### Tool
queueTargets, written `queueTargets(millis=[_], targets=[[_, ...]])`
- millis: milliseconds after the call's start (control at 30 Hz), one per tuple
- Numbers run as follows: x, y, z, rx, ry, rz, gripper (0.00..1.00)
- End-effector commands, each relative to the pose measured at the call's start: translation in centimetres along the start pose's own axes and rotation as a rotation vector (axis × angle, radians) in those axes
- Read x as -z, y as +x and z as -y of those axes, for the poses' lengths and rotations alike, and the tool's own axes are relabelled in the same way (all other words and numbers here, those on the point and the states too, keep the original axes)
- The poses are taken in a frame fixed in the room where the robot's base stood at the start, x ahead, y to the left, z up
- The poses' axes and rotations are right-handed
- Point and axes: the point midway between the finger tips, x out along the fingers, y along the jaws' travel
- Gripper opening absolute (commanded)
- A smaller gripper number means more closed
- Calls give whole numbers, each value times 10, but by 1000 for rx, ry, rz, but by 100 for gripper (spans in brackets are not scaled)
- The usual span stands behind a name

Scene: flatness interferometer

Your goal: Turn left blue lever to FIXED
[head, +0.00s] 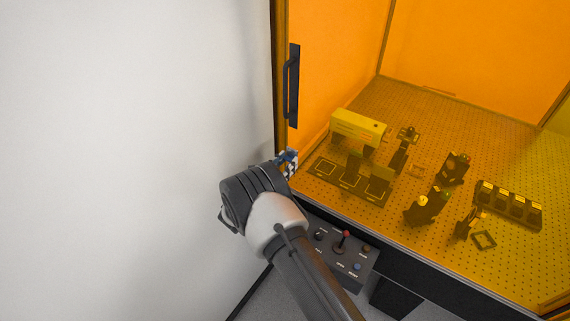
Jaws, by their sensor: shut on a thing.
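My gripper (290,168) is at the lower left front corner of the orange enclosure, just below the black door handle. It is small in the head view and partly hidden by my own wrist. A small blue part, the left blue lever (287,156), shows at the fingertips, and my gripper is shut on it. The lever's angle and any FIXED marking cannot be made out.
The orange-tinted enclosure (335,62) has a black handle (292,86) on its left edge. Inside, a yellow box (359,126) and several small fixtures stand on a perforated plate. A control box (330,249) with a red-topped stick (346,235) sits below, close to my forearm. A white wall is at left.

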Motion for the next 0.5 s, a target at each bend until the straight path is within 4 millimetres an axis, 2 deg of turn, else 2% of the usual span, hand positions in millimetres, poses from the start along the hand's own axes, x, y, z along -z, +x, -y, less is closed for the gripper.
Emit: queueTargets(millis=[33,400,500], targets=[[0,0,0,-2,0,0,24],[0,0,-1,-2,0,0,0],[0,0,-1,-2,0,0,0]])
